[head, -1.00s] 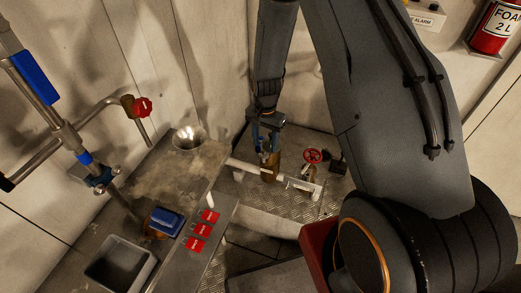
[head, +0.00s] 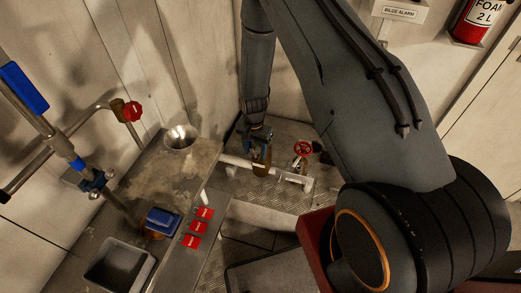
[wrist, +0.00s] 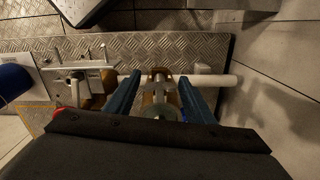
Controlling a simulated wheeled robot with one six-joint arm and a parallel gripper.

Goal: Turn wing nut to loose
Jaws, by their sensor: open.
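In the wrist view a metal wing nut (wrist: 160,88) sits on top of a brown fitting on a white pipe (wrist: 215,81). My gripper (wrist: 160,78) is open, with one blue finger on each side of the wing nut; whether the fingers touch it I cannot tell. In the head view my gripper (head: 259,140) points down at the brown fitting (head: 261,163) on the pipe. The wing nut is hidden there by the gripper.
A red handwheel valve (head: 303,149) stands right of the fitting on the same low pipework. Pale walls close in behind.

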